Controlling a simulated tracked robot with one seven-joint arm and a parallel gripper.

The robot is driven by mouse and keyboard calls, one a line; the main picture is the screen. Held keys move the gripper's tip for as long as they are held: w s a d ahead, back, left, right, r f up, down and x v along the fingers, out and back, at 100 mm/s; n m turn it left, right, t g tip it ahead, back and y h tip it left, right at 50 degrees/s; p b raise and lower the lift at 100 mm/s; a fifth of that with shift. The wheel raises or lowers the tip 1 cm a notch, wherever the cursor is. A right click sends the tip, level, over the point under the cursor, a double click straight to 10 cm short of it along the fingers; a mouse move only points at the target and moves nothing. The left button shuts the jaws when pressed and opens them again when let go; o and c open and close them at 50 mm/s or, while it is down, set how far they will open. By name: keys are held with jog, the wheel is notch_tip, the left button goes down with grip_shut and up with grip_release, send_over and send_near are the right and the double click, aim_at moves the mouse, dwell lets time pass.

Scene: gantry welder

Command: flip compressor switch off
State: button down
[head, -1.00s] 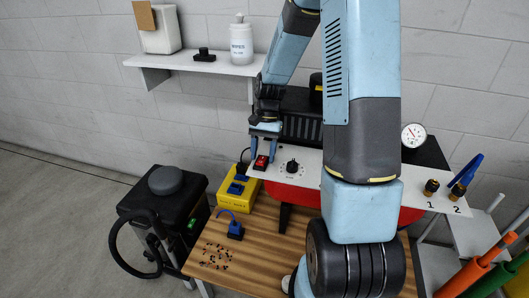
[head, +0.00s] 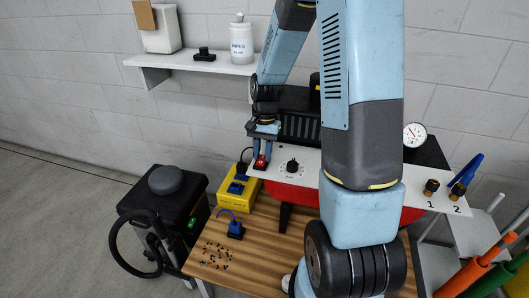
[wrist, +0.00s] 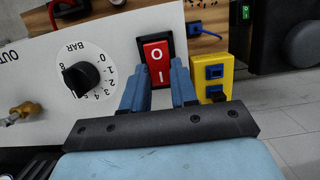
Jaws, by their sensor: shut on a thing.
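The compressor switch is a red rocker marked O and I in a black frame, on the compressor's white panel. It shows in the wrist view (wrist: 157,60) and, small, in the head view (head: 261,161). My gripper (wrist: 159,76) is shut on the switch, with one blue finger at each side of the red rocker. In the head view, my gripper (head: 263,146) comes down on the switch from above. The fingers partly cover the switch there, and I cannot tell clearly which side of the rocker is pressed in.
A black dial marked BAR (wrist: 82,77) sits beside the switch on the panel. A yellow power box (head: 238,190) stands left of the compressor. A wooden bench (head: 258,250) carries a small blue connector (head: 236,230). A gauge (head: 413,135) is at the right; a shelf (head: 195,62) is above.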

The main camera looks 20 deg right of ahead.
aim_at(263, 157)
jog(key=shift+s+a+t+h, duration=0.15)
jog(key=shift+s+t+h, duration=0.1)
jog(key=shift+t+h, duration=0.45)
jog(key=c, duration=0.9)
grip_release()
jog(key=shift+r, duration=0.1)
jog(key=shift+r, duration=0.15)
jog(key=r, duration=1.3)
jog(key=shift+w+r, duration=0.2)
